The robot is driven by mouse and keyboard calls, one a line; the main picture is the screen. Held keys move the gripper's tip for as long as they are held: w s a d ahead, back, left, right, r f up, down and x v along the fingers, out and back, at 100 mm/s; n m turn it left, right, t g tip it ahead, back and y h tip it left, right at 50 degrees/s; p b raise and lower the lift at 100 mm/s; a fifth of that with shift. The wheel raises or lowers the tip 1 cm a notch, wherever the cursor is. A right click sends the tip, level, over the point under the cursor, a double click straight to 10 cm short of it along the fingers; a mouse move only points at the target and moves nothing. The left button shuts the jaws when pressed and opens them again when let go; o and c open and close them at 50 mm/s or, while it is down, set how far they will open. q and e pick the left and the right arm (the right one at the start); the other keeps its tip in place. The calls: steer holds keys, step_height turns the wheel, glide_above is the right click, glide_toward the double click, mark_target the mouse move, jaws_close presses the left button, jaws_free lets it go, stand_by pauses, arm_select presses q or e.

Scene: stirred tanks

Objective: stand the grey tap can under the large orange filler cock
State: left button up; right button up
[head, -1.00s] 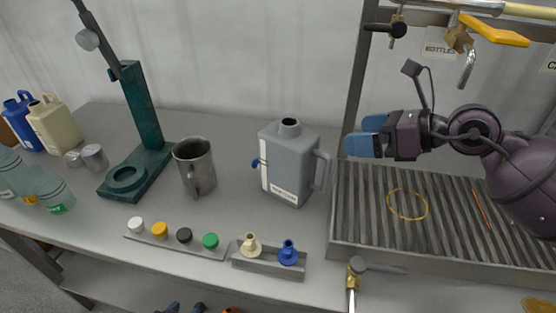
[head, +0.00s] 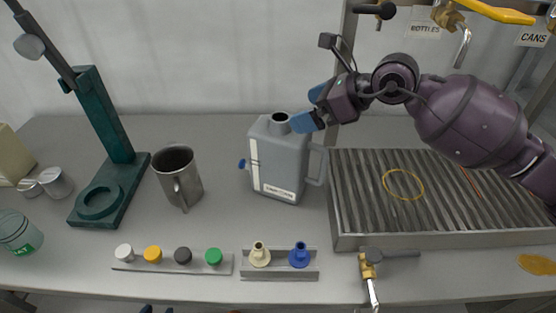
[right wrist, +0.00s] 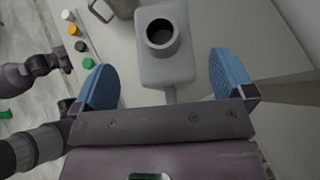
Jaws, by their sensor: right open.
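The grey tap can (head: 275,165) stands upright on the bench left of the slatted tray, with a blue tap on its left side, a white label, an open neck and a handle on its right. My right gripper (head: 308,107) is open just above the can's handle side, beside its neck. In the right wrist view the can (right wrist: 164,60) shows between the two blue fingers, apart from both. The large orange filler cock (head: 495,12) hangs over the tray at the top right, its bent spout pointing down. My left gripper shows at most as dark blue bits at the bottom edge.
The slatted drip tray (head: 420,241) holds a yellow ring (head: 403,198). A steel jug (head: 178,178) and a green stand (head: 105,130) are left of the can. Coloured caps (head: 183,256) and two spigots in a holder (head: 280,275) line the front. A brass cock (head: 368,265) juts out at the front.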

mark_target(280, 119)
steer(key=shift+x, duration=4.05)
steer(key=shift+d+f, duration=0.1)
steer(key=shift+f, duration=0.05)
steer(key=c, duration=1.2)
